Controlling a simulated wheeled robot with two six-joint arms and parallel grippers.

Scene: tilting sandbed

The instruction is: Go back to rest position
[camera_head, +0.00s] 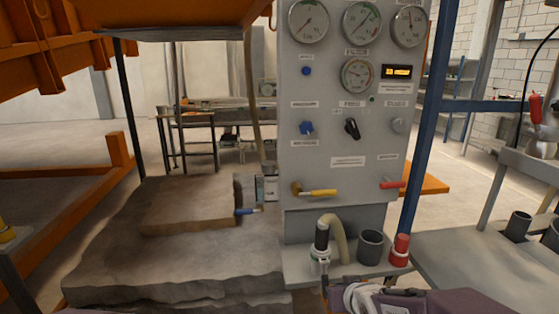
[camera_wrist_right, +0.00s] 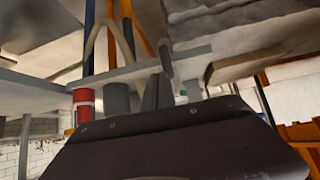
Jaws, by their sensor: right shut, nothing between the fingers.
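My right arm shows at the bottom edge of the head view, dark purple with a pale coiled cable, in front of the panel's shelf. My right gripper (camera_wrist_right: 158,92) is seen in the wrist view beyond its dark purple housing. It is shut and empty. A thin purple sliver, perhaps of my left arm, shows at the bottom left of the head view. My left gripper is out of view.
A grey control panel (camera_head: 345,100) with gauges, knobs and valve handles stands ahead. Its shelf (camera_head: 300,260) holds a grey cup (camera_head: 370,247) and a red cylinder (camera_head: 401,250). Stone slabs (camera_head: 180,255) lie left. A grey bench (camera_head: 470,270) stands right.

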